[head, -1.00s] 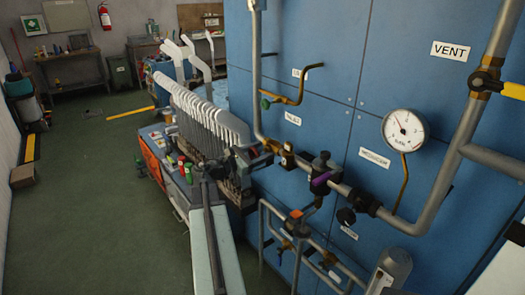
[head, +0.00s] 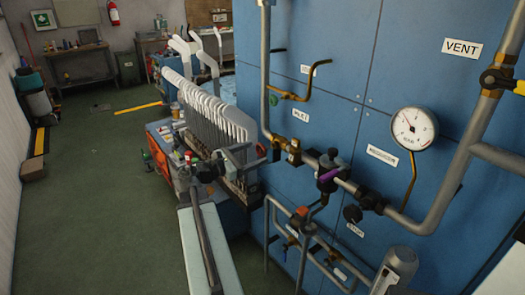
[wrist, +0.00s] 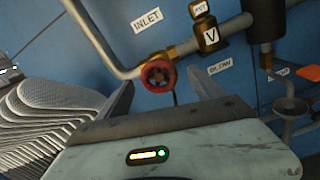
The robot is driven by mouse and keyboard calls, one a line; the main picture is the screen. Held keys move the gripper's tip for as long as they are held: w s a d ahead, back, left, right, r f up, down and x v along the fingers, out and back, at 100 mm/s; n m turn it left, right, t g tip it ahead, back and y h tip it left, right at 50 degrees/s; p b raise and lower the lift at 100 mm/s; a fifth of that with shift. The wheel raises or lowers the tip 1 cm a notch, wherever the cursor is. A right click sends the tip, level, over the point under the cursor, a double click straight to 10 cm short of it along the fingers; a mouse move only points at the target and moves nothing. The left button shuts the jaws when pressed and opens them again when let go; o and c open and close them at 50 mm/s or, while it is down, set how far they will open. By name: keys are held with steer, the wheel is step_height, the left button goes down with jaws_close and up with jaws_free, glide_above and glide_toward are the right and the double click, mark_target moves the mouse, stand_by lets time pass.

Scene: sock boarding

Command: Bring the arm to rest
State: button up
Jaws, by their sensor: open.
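My gripper (head: 248,158) is at the near end of the row of white sock boards in the head view, partly dark against the rack. In the wrist view my gripper (wrist: 160,86) is open, with two dark fingers spread apart and nothing held between them. The white sock forms (wrist: 45,115) fan out just left of the left finger. They also stand in a long upright row in the head view (head: 205,105). A red handwheel (wrist: 158,73) on the pipe shows between the fingers, behind them; its distance is hard to tell.
A blue panel wall (head: 345,75) with pipes, valves and a pressure gauge (head: 413,128) stands close on the right. A cart with an orange side (head: 160,155) stands beside the boards. Green floor (head: 90,190) is open on the left.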

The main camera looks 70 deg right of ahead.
steer(key=shift+w+a, duration=0.2)
steer(key=shift+a, duration=0.15)
